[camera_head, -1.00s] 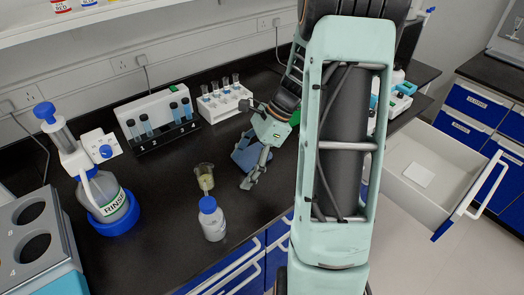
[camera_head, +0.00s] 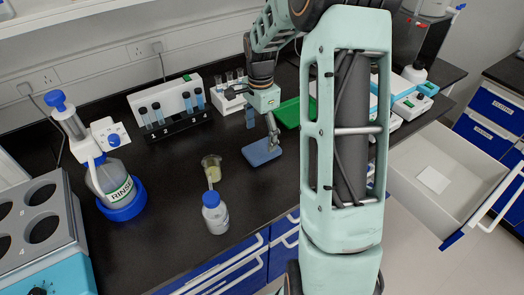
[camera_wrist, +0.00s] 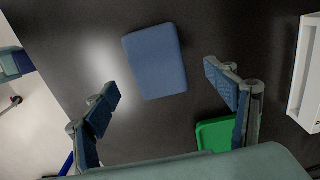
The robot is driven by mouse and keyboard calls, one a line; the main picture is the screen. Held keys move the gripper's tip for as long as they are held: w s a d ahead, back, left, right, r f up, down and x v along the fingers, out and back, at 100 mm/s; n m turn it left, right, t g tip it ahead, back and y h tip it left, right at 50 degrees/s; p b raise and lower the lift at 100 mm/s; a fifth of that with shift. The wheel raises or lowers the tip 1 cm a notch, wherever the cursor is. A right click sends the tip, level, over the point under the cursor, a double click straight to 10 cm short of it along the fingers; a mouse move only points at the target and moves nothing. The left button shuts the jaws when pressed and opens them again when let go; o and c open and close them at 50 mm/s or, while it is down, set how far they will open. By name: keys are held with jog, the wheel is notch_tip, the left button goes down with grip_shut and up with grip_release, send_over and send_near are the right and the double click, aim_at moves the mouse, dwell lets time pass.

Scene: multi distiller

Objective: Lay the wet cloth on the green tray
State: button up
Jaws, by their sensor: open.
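The cloth is a flat blue rectangle (camera_head: 262,153) lying on the black bench. In the wrist view the cloth (camera_wrist: 155,62) lies flat and whole beyond my fingertips. My gripper (camera_head: 262,128) is open and empty above the bench, just beyond the cloth in the head view. In the wrist view its fingers (camera_wrist: 162,84) are spread wide, with nothing between them. The green tray (camera_head: 289,112) lies behind and right of the cloth, partly hidden by my arm. In the wrist view a corner of the tray (camera_wrist: 212,132) shows beside the right finger.
A beaker (camera_head: 211,166) and a blue-capped bottle (camera_head: 215,213) stand left of the cloth. A vial rack (camera_head: 180,120) and a white tube rack (camera_head: 230,96) stand behind. A rinse bottle (camera_head: 116,185) is at the left. An open drawer (camera_head: 440,185) juts out at the right.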

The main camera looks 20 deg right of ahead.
aim_at(262, 148)
jog(key=f, duration=0.5)
jog(key=shift+s+f, duration=0.15)
jog(key=shift+s, duration=0.05)
jog(key=c, duration=1.2)
jog(key=shift+c, duration=0.2)
